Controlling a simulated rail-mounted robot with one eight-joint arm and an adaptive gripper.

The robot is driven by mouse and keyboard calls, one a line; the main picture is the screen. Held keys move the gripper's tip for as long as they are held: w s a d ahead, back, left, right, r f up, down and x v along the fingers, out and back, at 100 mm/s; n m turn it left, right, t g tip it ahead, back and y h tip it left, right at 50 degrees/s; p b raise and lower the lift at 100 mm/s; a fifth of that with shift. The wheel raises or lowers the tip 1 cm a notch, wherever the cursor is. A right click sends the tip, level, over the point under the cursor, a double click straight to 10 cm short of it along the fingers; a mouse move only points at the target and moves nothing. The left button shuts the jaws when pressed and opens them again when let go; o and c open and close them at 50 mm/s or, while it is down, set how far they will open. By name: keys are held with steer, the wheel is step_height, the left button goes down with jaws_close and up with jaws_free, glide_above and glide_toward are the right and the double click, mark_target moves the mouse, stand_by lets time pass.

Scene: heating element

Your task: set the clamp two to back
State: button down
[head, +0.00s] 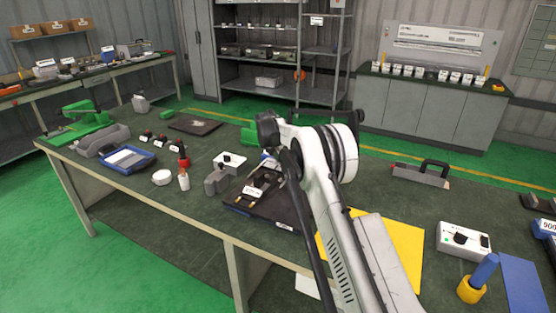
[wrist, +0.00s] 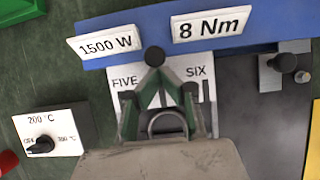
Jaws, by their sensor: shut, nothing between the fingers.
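My gripper (wrist: 160,98) is in the lower middle of the wrist view, its fingers shut and empty in front of a white plate marked FIVE and SIX (wrist: 198,72). A black round knob (wrist: 154,56) shows just beyond the fingertips; whether they touch it is unclear. A metal clamp-like piece with a black knob (wrist: 286,62) sits on the dark plate at the right of the wrist view. No label reading clamp two is legible.
A 200 °C dial box (wrist: 44,144) stands left of my gripper. A blue strip (wrist: 130,50) carries 1500 W and 8 Nm labels. In the head view, a grey block (head: 216,183), a white control box (head: 463,240) and a yellow sheet (head: 400,245) are nearby.

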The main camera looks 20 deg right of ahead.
mark_target(276, 167)
steer(key=s+a+b, duration=0.1)
steer(key=s+a, duration=0.1)
steer(key=a, duration=0.1)
steer(key=shift+s, duration=0.3)
steer(key=s+a+r+m+y+b, duration=0.1)
steer(key=s+a+r+m, duration=0.15)
steer(key=s+r, duration=0.65)
steer(key=s+a+r+m, duration=0.1)
steer(key=s+r+m, duration=0.4)
steer(key=r, duration=0.7)
steer(key=s+r+m+t+y, duration=0.1)
steer(key=s+r+m, duration=0.2)
steer(key=s, duration=0.5)
steer(key=s+r+m+t, duration=0.1)
steer(key=s+r+m, duration=0.15)
steer(key=s, duration=0.55)
steer(key=s+a+f+m, duration=0.1)
steer(key=s+f+m, duration=0.2)
steer(key=s, duration=0.7)
steer(key=s+a+f+m+t+y, duration=0.1)
steer(key=s+f+m, duration=0.2)
steer(key=s+m, duration=0.3)
steer(key=s+f+m, duration=0.2)
steer(key=s+m, duration=0.3)
steer(key=s, duration=1)
steer(key=shift+a+f+y, duration=0.3)
steer(key=shift+a+f, duration=0.1)
